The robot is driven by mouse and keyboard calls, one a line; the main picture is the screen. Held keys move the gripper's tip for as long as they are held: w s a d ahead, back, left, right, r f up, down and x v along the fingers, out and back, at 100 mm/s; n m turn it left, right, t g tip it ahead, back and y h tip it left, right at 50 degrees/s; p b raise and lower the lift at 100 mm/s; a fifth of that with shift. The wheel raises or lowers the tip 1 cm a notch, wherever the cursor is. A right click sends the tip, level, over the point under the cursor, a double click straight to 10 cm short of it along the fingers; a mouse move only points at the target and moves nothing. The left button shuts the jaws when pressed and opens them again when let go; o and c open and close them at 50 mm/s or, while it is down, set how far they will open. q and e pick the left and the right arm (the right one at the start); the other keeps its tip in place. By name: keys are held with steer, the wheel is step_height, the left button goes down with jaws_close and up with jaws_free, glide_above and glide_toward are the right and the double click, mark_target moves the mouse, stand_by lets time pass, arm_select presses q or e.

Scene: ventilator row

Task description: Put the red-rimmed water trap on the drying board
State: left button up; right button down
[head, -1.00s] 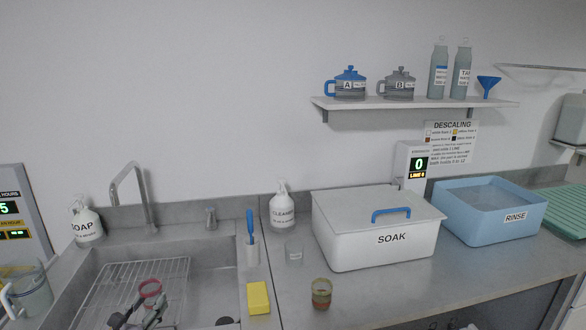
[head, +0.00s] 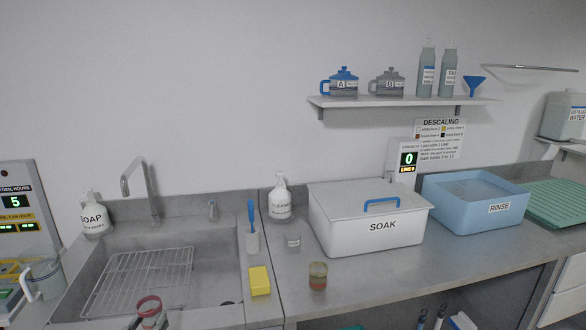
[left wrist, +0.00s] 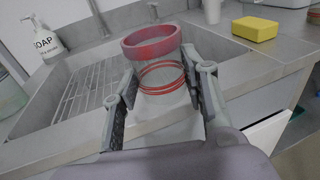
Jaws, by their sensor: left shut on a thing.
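The red-rimmed water trap (head: 149,305) is a clear cup with a red rim. My left gripper (head: 150,321) is shut on it at the front of the sink, low in the head view. In the left wrist view the trap (left wrist: 155,72) stands upright between the two fingers, showing thin red rings lower on its body. The drying board, seemingly the green ribbed board (head: 562,203), lies at the far right of the counter, well away from the gripper. My right gripper is not in view.
The sink's wire rack (head: 140,280) is empty.

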arm_select(q)
steer(key=s+d+r, duration=0.2)
steer(key=s+d, duration=0.5)
steer(key=s, duration=0.3)
steer(key=s+d+r+y, duration=0.1)
steer(key=s+d+r, duration=0.1)
steer(key=s+d, duration=0.4)
steer(key=s, duration=0.4)
steer(key=shift+s+d+n, duration=0.35)
steer(key=shift+n, duration=0.05)
